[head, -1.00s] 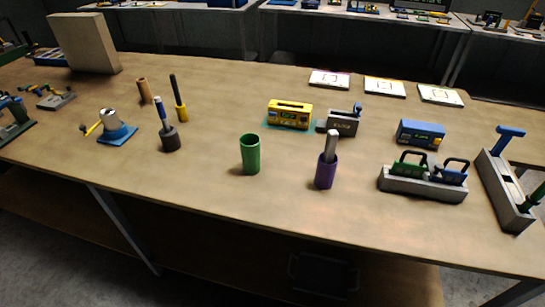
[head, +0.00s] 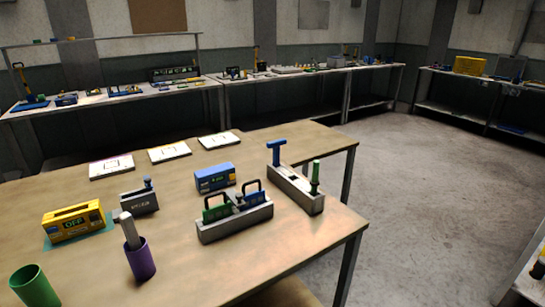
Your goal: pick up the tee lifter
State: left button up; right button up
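A blue T-shaped handle (head: 276,150), which looks like the tee lifter, stands upright at the far end of a long grey holder (head: 296,190). The holder sits near the table's right edge. A green-handled tool (head: 315,177) stands in the near end of the same holder. The lower part of the tee is hidden in the holder. Neither of my grippers shows in the head view.
Left of the holder stand a grey rack (head: 236,227) with green and blue handled blocks, a blue box (head: 215,178), a purple cup (head: 141,261) holding a grey rod, a yellow box (head: 74,223) and a green cup (head: 35,288). Open floor (head: 430,170) lies right of the table.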

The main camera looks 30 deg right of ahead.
aim_at(275, 144)
jog(key=k, duration=1)
jog(key=z, duration=2)
jog(key=i, duration=4.05)
jog(key=u, duration=3.7)
